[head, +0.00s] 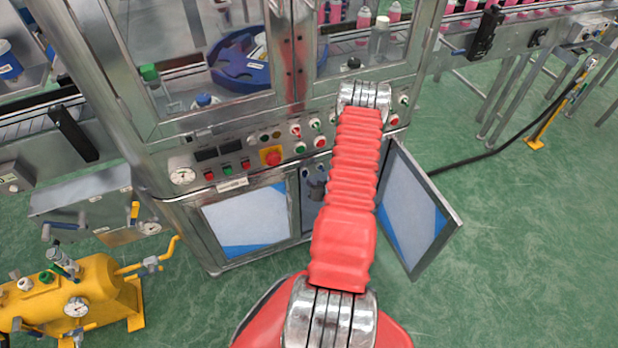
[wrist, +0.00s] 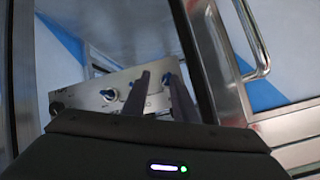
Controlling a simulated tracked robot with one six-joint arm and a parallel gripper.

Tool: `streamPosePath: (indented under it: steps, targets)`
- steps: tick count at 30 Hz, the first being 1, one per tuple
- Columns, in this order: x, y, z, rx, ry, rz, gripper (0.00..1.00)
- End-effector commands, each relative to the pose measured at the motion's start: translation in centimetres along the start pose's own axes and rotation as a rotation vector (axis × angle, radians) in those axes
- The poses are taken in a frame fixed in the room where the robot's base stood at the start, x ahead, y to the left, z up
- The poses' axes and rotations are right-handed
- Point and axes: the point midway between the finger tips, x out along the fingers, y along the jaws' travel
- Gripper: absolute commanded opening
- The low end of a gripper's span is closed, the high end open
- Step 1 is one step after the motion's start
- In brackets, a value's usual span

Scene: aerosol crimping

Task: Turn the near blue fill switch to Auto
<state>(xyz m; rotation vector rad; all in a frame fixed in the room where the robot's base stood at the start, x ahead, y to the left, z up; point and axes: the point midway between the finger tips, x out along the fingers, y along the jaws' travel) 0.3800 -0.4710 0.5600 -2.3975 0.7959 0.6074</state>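A light panel (wrist: 85,97) with blue switches sits inside the open cabinet. One blue switch (wrist: 108,95) shows left of my fingers in the wrist view. Another blue switch (wrist: 168,78) is close to my right fingertip. A small blue spot between them is partly hidden by the left finger. I cannot tell which switch is the near one, or read their settings. My gripper (wrist: 157,78) has its two dark fingers apart, nothing visible between them, pointing at the panel. In the head view my red arm hides the gripper; the cabinet interior (head: 310,205) shows to its left.
The cabinet door (head: 415,205) stands open to the right; its frame and handle (wrist: 250,40) are close to my gripper. Buttons and a red emergency stop (head: 271,156) line the machine's front above. A yellow tank (head: 75,295) stands at lower left.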

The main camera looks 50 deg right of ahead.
Motion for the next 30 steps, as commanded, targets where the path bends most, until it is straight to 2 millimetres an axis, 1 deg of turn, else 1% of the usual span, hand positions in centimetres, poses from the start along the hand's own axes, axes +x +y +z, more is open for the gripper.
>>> streamPosePath:
  steps: [1, 5, 8, 15, 18, 21, 30]
  targets:
    - [0.1, 0.5, 0.9, 0.028, 0.034, -0.021, 0.26]
    - [-0.2, 1.0, 2.0, 0.097, 0.139, -0.087, 0.26]
    - [-0.9, 1.4, 3.0, 0.154, 0.221, -0.139, 0.26]
    - [-3.6, 1.9, 5.2, 0.292, 0.412, -0.260, 0.26]
    - [-4.7, 1.9, 5.8, 0.330, 0.467, -0.294, 0.26]
    - [-5.3, 2.0, 6.0, 0.351, 0.498, -0.313, 0.26]
    - [-5.5, 2.0, 6.0, 0.356, 0.506, -0.319, 0.26]
